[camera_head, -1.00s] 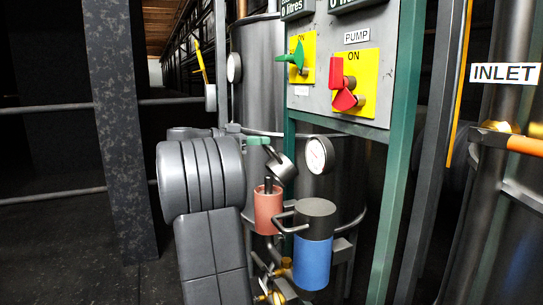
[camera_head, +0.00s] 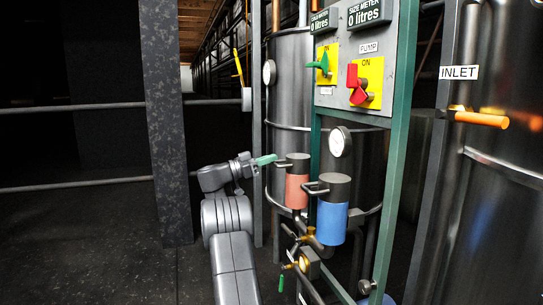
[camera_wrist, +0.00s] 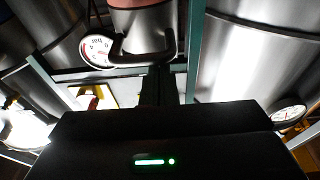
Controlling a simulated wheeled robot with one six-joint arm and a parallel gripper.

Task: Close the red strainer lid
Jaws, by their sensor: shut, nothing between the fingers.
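The red strainer (camera_head: 296,191) stands upright on the pipework in the head view. Its grey lid (camera_head: 298,162) sits level on top, with its handle pointing left. In the wrist view, the grey lid (camera_wrist: 140,32) and its bar handle show large at the top, with a strip of the red body at the picture's edge. In the wrist view the fingers (camera_wrist: 163,85) are dark, below the handle.
The blue strainer (camera_head: 332,222) with its grey lid stands close on the right. A gauge (camera_head: 340,142) is behind them. The panel with green (camera_head: 322,64) and red (camera_head: 358,86) switches is above. Brass valves (camera_head: 306,264) are below. Open floor lies left.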

